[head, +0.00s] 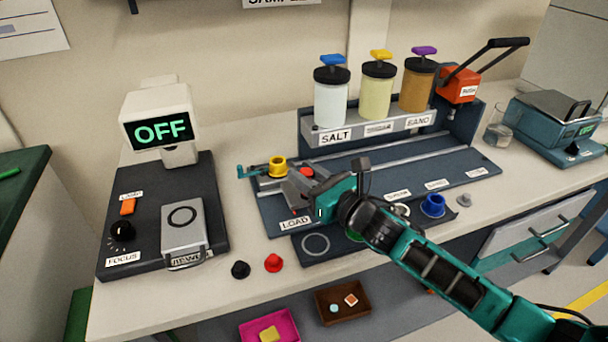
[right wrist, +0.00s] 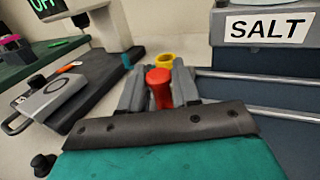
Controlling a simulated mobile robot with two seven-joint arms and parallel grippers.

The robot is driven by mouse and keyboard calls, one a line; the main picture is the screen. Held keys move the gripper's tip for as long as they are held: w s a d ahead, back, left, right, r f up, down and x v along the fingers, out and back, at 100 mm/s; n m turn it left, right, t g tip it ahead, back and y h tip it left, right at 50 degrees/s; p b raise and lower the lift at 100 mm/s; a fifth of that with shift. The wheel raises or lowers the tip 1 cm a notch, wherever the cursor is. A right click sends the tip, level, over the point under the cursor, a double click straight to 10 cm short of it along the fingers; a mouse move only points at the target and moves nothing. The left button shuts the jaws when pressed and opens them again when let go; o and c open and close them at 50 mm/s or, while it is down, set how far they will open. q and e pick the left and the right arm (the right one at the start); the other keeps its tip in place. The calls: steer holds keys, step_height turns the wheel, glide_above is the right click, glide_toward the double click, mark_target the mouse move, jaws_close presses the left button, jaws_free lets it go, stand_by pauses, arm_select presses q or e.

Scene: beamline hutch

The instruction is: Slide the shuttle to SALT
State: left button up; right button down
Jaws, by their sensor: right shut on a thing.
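The shuttle's red knob (head: 306,172) is at the left end of the rails (head: 400,152), behind the LOAD label (head: 295,223). A yellow cup (head: 277,166) stands just left of the knob. My right gripper (head: 300,183) is shut on the red knob; its fingers hide most of the shuttle body. In the right wrist view the red knob (right wrist: 159,88) is between the fingers, with the yellow cup (right wrist: 165,60) beyond. The SALT label (head: 335,137) is to the right, under the jar with the blue top (head: 331,95). My left gripper is not in view.
Jars with yellow (head: 378,85) and purple (head: 419,80) tops stand right of the SALT jar. A red lever press (head: 462,84) is at the rack's right end. The rails look clear to the right.

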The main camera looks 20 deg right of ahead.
steer(key=d+b, duration=0.1)
steer(key=d, duration=0.5)
steer(key=d+b, duration=0.1)
steer(key=d, duration=0.5)
steer(key=shift+w+d+f, duration=0.1)
steer(key=shift+w, duration=0.1)
steer(key=shift+d, duration=0.25)
steer(key=c, duration=1.1)
jaws_free()
steer(key=shift+s+d, duration=0.15)
steer(key=shift+s, duration=0.3)
steer(key=b+v, duration=0.1)
steer(key=v, duration=1.1)
